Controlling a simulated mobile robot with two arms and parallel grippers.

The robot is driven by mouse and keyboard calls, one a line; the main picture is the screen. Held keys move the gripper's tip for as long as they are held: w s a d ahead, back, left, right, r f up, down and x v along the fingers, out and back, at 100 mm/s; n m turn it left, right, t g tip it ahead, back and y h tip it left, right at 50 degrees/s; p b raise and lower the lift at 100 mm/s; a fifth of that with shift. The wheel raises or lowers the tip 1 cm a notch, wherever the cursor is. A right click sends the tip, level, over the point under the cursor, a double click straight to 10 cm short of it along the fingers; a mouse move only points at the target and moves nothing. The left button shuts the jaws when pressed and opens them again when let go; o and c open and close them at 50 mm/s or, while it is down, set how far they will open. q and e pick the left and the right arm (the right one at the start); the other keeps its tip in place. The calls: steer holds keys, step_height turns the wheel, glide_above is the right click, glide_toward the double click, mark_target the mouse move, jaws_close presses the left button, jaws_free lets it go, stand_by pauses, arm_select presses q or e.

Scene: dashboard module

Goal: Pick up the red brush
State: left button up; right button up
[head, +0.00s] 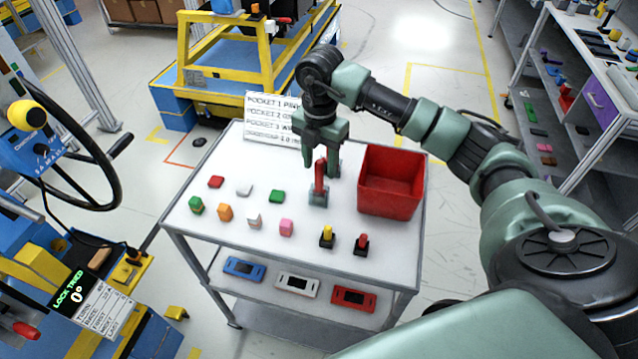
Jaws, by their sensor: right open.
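A red-handled piece (320,180) with a grey base stands upright on the white cart top (190,233), just left of the red bin; it looks like the red brush. A smaller red-topped piece with a black base (361,244) stands nearer the front edge. My right gripper (322,168) points down right over the grey-based piece. Its jaws are open, with fingers to either side of the upper handle. I cannot tell whether they touch it. My left gripper is not in view.
A red bin (391,207) stands close to the right of the gripper. A yellow-topped black piece (327,237) and several small coloured blocks (225,212) cover the left and front. A white text sign (270,118) stands behind. The lower shelf holds flat devices (298,283).

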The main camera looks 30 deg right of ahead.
mark_target(319, 176)
step_height(319, 176, down, 4)
steer(key=shift+r+p, duration=0.1)
steer(key=shift+p, duration=0.85)
steer(key=shift+w+f, duration=0.1)
steer(key=shift+f, duration=0.5)
jaws_close()
steer(key=shift+r, duration=0.15)
